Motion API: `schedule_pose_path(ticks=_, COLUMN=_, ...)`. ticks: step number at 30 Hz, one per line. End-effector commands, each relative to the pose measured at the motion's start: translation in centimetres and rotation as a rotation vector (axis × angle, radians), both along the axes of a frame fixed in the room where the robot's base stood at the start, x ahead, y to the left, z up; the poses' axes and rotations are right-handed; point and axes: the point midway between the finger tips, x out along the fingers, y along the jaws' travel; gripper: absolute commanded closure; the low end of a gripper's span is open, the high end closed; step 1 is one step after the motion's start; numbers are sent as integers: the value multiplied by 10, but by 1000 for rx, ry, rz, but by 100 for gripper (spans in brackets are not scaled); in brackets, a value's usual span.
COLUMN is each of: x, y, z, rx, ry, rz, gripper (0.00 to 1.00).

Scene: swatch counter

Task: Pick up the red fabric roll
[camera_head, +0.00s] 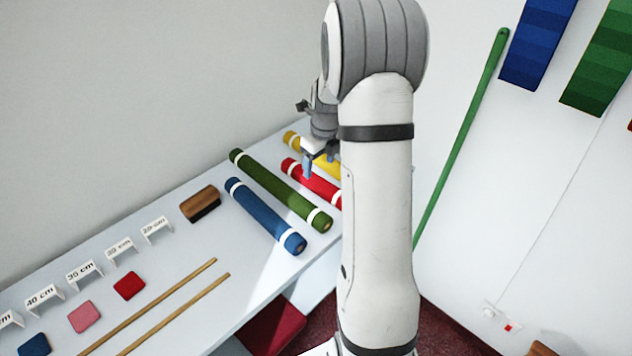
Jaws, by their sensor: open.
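The red fabric roll (318,187) lies on the pale counter with a white band near its far end. My arm hides its near end. My gripper (321,161) is open, pointing down above the counter at the red and yellow rolls. One finger shows in front of the red roll's far part. I cannot tell how high the gripper is or whether it touches a roll. The yellow roll (291,137) lies behind the red one, partly hidden by the gripper. The green roll (275,186) lies to the left of the red one, and the blue roll (262,212) is farther left.
Length cards (156,230), small swatches (129,286) and two wooden sticks (150,305) lie toward the left. A green pole (462,140) leans on the right wall. Between the sticks and blue roll the counter is clear.

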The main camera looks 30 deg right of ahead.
Motion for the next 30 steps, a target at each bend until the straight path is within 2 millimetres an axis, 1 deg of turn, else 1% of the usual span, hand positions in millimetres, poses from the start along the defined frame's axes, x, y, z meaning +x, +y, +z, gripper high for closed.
schedule_pose_path(ticks=1, x=0, y=1, z=-7, rx=2, ry=4, rz=0, gripper=30)
schedule_pose_path(ticks=7, x=2, y=3, z=-29, rx=1, ry=5, rz=4, gripper=30)
schedule_pose_path(ticks=12, x=5, y=6, z=-55, rx=1, ry=4, rz=6, gripper=30)
schedule_pose_path(ticks=15, x=6, y=6, z=-64, rx=0, ry=2, rz=6, gripper=30)
schedule_pose_path(ticks=23, x=7, y=6, z=-67, rx=-1, ry=1, rz=7, gripper=30)
schedule_pose_path(ticks=30, x=7, y=6, z=-67, rx=0, ry=1, rz=7, gripper=50)
